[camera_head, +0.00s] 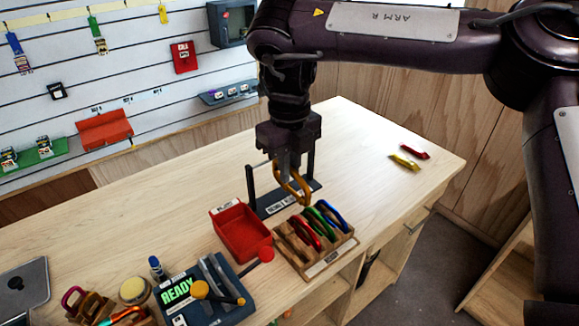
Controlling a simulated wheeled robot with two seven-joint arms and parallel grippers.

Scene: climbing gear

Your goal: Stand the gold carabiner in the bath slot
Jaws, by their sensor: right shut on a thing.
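My right gripper (287,163) points down over the bench and is shut on the gold carabiner (296,188). The carabiner hangs tilted below the fingers, above the back of a wooden slotted rack (328,262). Red (305,233), green (321,224) and blue (331,215) carabiners stand in that rack. The rack's front label is too small to read, so I cannot tell which slot is the bath slot. My left gripper is not in view.
A black upright frame (250,185) stands behind the rack. A red bin (238,233) and a device with a green READY display (178,291) are to the left. Red (415,151) and yellow (404,162) pieces lie at the back right. The bench's right part is mostly clear.

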